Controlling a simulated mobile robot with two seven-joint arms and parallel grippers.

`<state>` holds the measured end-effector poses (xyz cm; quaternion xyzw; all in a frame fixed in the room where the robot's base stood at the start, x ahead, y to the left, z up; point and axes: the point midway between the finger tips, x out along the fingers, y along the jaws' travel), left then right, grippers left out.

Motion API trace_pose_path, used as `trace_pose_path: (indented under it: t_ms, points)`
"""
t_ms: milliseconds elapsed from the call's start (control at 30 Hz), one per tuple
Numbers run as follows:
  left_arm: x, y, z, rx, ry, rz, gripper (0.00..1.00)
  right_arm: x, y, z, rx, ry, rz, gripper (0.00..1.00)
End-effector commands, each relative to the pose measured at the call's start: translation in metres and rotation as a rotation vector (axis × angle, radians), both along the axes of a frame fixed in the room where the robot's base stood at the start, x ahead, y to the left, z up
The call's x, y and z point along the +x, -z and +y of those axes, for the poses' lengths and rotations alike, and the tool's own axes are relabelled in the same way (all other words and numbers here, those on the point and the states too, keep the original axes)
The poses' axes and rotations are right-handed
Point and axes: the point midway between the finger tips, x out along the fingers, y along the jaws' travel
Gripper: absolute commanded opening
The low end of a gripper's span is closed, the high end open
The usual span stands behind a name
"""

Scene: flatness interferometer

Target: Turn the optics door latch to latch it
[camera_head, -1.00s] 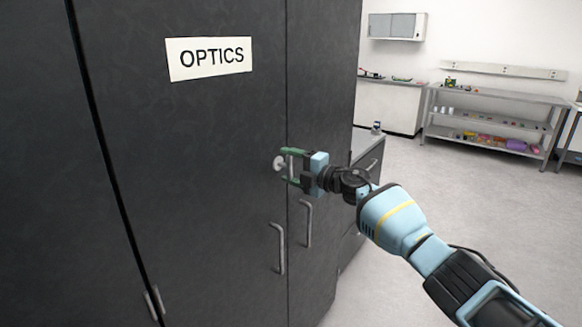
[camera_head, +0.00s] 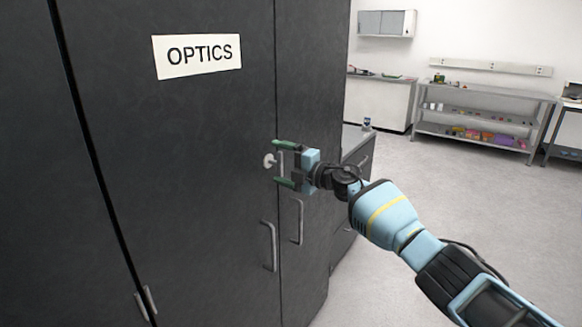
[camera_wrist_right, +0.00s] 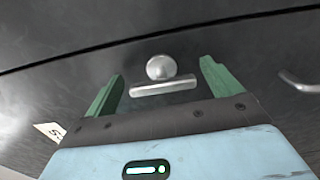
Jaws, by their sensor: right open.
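The optics door (camera_head: 190,120) is dark grey with a white OPTICS sign (camera_head: 197,55) and looks closed. Its latch (camera_head: 269,161) is a round silver knob with a short bar, near the door's right edge. In the right wrist view the latch (camera_wrist_right: 161,67) shows its bar (camera_wrist_right: 162,86) running across between the fingers; in the head view the bar stands about upright. My right gripper (camera_head: 277,162) is open, with one green finger above the bar and one below. Gaps show between the fingers and the bar. My left gripper is not in view.
Two upright pull handles, one on the door (camera_head: 269,246) and one on the neighbouring panel (camera_head: 297,222), sit below my gripper. A low cabinet (camera_head: 357,150) stands beyond the right side. A shelf rack (camera_head: 470,115) is far off; the floor between is clear.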

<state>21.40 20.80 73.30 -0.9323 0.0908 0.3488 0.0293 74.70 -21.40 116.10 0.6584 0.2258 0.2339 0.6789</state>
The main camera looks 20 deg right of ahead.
Motion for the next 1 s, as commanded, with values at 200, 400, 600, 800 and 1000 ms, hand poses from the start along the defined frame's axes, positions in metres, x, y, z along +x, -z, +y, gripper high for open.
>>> trace_pose_path:
  t_ms: [200,400,600,800,1000]
  points:
    - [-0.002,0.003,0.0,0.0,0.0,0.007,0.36,-0.013,0.003,-0.012,-0.005,0.001,0.001,0.9]
    - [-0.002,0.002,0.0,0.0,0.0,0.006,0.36,-0.033,0.001,-0.027,-0.004,0.001,0.0,0.9]
    - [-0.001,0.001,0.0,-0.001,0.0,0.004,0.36,-0.051,0.001,-0.041,-0.003,0.001,0.0,0.9]
    - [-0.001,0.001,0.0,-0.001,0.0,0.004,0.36,-0.059,0.0,-0.046,-0.001,0.001,0.0,0.9]
    - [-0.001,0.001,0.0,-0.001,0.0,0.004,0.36,-0.06,0.0,-0.046,-0.001,0.0,0.001,0.9]
